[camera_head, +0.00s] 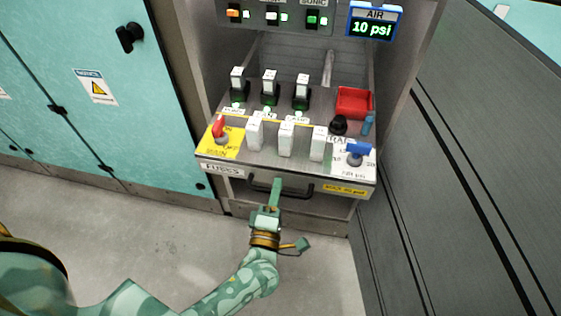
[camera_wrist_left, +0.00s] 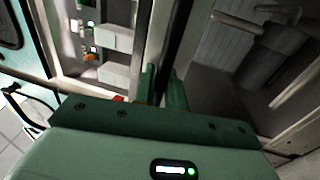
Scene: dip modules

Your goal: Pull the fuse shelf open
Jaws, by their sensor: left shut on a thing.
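The fuse shelf (camera_head: 209,167) is a grey pulled-out panel in the cabinet, with a FUSES label on its front edge. A dark bar handle (camera_head: 302,188) runs along its front. My left gripper (camera_head: 277,184) reaches up from below and is shut on the handle near its middle. In the left wrist view its two green fingers (camera_wrist_left: 162,88) close around the dark bar; the exact contact is partly hidden. My right gripper is not in view.
Teal cabinet doors (camera_head: 95,55) stand at the left and a grey panel (camera_head: 470,150) at the right. A red tray (camera_head: 353,102) sits at the shelf's back right. An AIR display (camera_head: 374,22) reads 10 psi. The floor (camera_head: 180,250) in front is clear.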

